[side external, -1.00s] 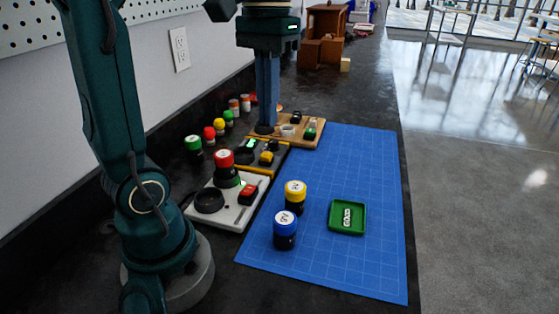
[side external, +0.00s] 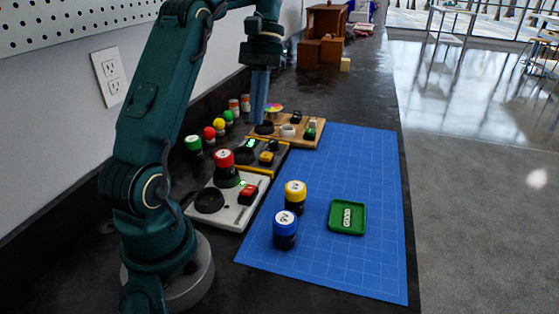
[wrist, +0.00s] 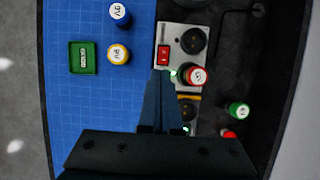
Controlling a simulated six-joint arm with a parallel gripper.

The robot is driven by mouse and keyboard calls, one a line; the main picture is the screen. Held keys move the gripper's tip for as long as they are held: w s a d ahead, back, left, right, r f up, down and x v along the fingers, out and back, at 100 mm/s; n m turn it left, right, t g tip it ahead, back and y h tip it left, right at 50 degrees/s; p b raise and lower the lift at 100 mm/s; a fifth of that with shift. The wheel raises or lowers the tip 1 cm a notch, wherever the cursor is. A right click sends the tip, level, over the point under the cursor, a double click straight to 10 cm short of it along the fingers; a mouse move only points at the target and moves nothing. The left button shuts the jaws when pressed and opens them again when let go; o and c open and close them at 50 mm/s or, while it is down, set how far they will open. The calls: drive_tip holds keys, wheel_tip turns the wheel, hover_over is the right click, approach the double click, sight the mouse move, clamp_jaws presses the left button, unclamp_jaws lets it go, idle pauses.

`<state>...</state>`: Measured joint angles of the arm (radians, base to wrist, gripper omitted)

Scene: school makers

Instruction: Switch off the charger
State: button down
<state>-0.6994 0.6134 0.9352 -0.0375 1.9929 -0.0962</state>
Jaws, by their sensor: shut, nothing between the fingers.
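The charger appears to be the white board (side external: 248,217) nearest my base. It carries a red rocker switch (side external: 249,191), an empty black round socket (side external: 209,200) and a red-topped battery (side external: 225,165) standing upright in another socket. In the wrist view the red switch (wrist: 163,54) shows lit or pale marks, and a green light (wrist: 173,72) glows beside the red-topped battery (wrist: 198,75). My gripper (side external: 258,121) is shut and empty, pointing down above the left end of the wooden board. In the wrist view its fingertips (wrist: 160,73) overlap the picture just below the red switch.
A dark yellow-edged board (side external: 262,170) with a green display and the wooden board (side external: 312,137) stand farther back. Yellow (side external: 295,194) and blue (side external: 285,228) batteries and a green tray (side external: 347,217) are on the blue mat (side external: 330,270). Small coloured-cap batteries line the wall side.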

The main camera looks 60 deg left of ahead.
sight(249, 194)
drive_tip(key=shift+f, duration=0.1)
drive_tip(key=x, duration=1.3)
drive_tip(key=shift+s+d+f, duration=0.2)
drive_tip(key=shift+f, duration=0.15)
drive_tip(key=shift+s+d+f+t+y, duration=0.1)
drive_tip(key=shift+f+t+y, duration=0.15)
drive_tip(key=shift+t+y, duration=0.05)
idle(0.4)
drive_tip(key=shift+w+a+r, duration=0.1)
drive_tip(key=shift+w+a, duration=0.45)
